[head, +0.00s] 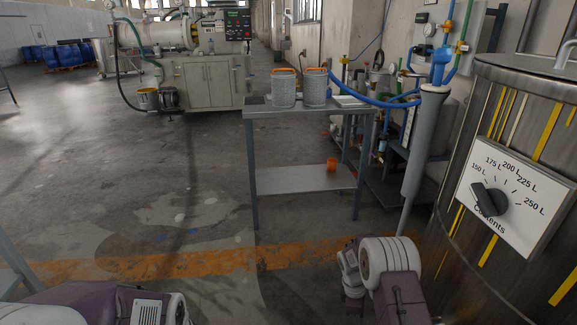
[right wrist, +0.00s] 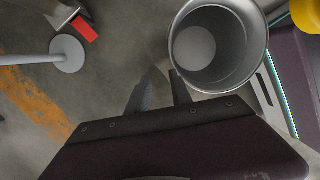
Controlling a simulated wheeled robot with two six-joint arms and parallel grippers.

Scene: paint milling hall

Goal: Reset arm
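My right arm (head: 383,270) shows at the bottom centre of the head view, bent close to my body. Its gripper is hidden there. In the right wrist view the right gripper (right wrist: 164,85) points at the floor, with two dark fingers a little apart and nothing seen between them. My left arm (head: 95,305) shows at the bottom left of the head view; its gripper is out of view. An open metal can (right wrist: 217,45), seen from above with its grey bottom showing, is just right of the right gripper's fingers in the right wrist view.
A steel tank with a contents dial (head: 489,199) stands close on the right. A metal table (head: 345,113) ahead bears two grey pails (head: 284,88) (head: 315,87); an orange cup (head: 331,164) is on its lower shelf. Open floor (head: 130,215) lies at left. A yellow object (right wrist: 306,14) is at the wrist view's edge.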

